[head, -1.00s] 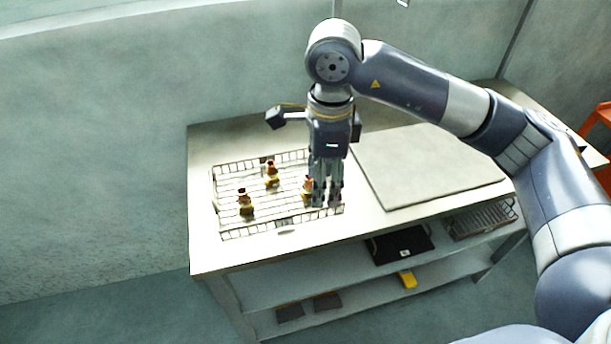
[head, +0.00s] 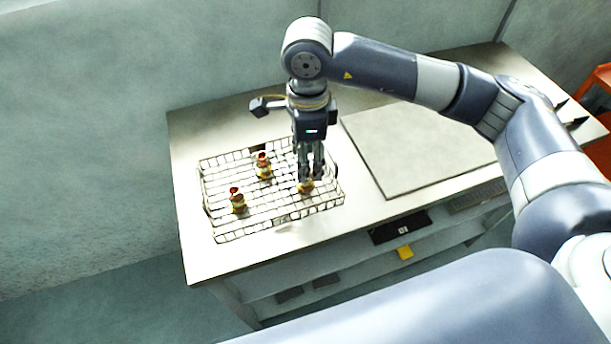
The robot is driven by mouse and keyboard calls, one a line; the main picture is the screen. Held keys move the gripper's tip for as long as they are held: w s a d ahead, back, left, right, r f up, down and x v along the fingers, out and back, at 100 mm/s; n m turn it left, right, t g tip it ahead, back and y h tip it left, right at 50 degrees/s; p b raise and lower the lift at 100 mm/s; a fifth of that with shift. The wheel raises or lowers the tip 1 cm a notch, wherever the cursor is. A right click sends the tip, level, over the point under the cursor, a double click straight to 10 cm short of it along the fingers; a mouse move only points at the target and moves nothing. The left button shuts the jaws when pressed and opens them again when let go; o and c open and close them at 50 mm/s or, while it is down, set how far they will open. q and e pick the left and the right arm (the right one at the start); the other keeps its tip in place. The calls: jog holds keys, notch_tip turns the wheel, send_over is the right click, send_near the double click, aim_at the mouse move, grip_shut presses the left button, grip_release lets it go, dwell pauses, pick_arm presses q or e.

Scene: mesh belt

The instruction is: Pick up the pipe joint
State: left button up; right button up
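Small red-and-yellow pipe joints stand in a wire mesh basket (head: 325,205) on the table. One pipe joint (head: 238,201) is at the left front of the basket and another (head: 263,167) is farther back. A third pipe joint (head: 305,187) is at the right side, partly hidden by my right gripper (head: 311,176). The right gripper points down with its fingertips at the third joint. Its fingers look close together, but I cannot tell whether they touch the joint or are shut on it. My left gripper is out of view.
The metal table (head: 215,262) has a large flat light board (head: 420,155) to the right of the basket. A lower shelf holds a black item (head: 401,228) and a yellow item (head: 404,252). An orange object (head: 601,78) stands at the far right.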

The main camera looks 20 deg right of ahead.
notch_tip(320, 180, down, 5)
jog(key=shift+s+a+r+p, duration=0.1)
jog(key=shift+a+p, duration=0.05)
jog(key=shift+p, duration=0.9)
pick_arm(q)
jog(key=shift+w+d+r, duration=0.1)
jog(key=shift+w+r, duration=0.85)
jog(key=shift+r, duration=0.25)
pick_arm(e)
grip_shut()
